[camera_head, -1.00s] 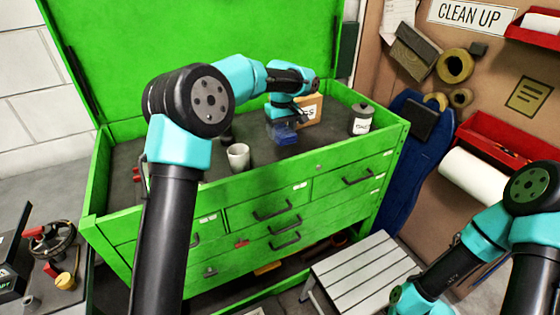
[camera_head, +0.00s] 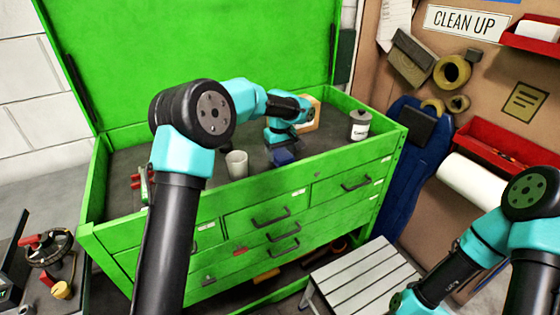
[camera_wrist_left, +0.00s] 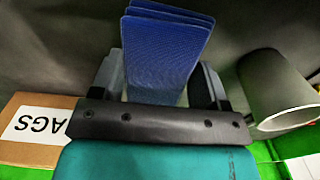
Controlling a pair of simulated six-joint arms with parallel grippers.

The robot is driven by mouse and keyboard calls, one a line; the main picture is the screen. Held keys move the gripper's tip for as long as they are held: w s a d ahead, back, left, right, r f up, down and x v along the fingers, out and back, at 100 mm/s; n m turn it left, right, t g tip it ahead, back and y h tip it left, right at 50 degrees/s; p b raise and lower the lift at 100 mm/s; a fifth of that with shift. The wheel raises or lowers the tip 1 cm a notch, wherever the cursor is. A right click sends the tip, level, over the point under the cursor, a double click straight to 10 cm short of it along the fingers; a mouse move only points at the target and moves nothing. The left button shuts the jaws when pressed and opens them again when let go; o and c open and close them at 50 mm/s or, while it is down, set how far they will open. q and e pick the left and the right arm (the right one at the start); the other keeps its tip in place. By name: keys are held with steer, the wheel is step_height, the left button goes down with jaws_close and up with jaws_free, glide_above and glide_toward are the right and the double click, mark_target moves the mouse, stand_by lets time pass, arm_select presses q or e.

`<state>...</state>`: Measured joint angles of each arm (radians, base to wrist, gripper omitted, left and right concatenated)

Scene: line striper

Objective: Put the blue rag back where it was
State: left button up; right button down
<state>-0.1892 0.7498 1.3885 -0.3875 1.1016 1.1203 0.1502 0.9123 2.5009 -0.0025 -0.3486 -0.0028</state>
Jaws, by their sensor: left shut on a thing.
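The blue rag (camera_head: 284,157) is a small folded dark blue cloth inside the top tray of the green tool chest (camera_head: 225,190). My left gripper (camera_head: 282,147) reaches down into the tray and is shut on the rag. In the left wrist view the folded rag (camera_wrist_left: 165,45) stands out between the two fingers of the left gripper (camera_wrist_left: 160,85). Whether the rag touches the tray floor I cannot tell. My right arm shows at the lower right, but its gripper is not visible.
A grey cup (camera_head: 237,164) stands left of the rag. A cardboard box (camera_head: 310,112), its label reading "AGS" in the left wrist view (camera_wrist_left: 35,128), is behind the gripper. A lidded canister (camera_head: 360,125) stands at the tray's right. A slatted stool (camera_head: 365,280) is in front.

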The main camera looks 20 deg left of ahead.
mark_target(281, 153)
arm_select(q)
steer(key=shift+f, duration=1.8)
steer(key=shift+f, duration=0.1)
steer(key=o, duration=1)
steer(key=shift+c, duration=0.2)
step_height(281, 153, up, 12)
steer(key=shift+r, duration=0.15)
steer(key=shift+d, duration=0.1)
